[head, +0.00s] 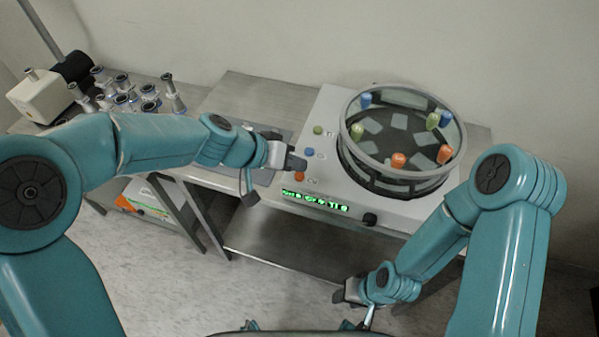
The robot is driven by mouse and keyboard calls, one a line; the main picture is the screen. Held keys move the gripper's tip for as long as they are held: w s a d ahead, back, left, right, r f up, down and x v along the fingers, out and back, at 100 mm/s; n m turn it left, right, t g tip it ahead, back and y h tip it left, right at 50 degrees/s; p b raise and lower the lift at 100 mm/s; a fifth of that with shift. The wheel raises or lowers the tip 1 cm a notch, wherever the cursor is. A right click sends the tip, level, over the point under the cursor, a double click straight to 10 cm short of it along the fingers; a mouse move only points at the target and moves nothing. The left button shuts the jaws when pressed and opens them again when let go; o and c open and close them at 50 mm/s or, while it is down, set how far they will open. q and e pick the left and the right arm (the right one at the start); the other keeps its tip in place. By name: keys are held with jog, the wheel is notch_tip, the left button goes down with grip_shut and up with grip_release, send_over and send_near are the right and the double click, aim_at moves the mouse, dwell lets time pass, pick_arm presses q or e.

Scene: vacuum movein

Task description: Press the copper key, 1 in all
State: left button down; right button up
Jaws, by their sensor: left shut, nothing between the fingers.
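The copper key is a small orange button (299,177) marked CU on the white panel of the machine (330,180). Above it in the head view are a blue button (309,152) and a green button (318,130). My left gripper (298,163) is shut and empty. Its tips appear between the orange and blue buttons, close over the panel; I cannot tell whether they touch it. The orange button shows just below the tips. My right gripper (345,291) is low, in front of the bench; its jaws are too small to read.
A round clear-walled drum (390,185) on the machine holds several coloured pieces. A green lit display (315,199) and a black knob (370,219) are on the front edge. Metal fittings (125,90) and a pump (45,95) stand on the bench's left.

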aim_at(295, 176)
pick_arm(q)
notch_tip(295, 176, up, 5)
jog(key=p, duration=0.3)
jog(key=shift+f, duration=0.1)
dwell(0.6)
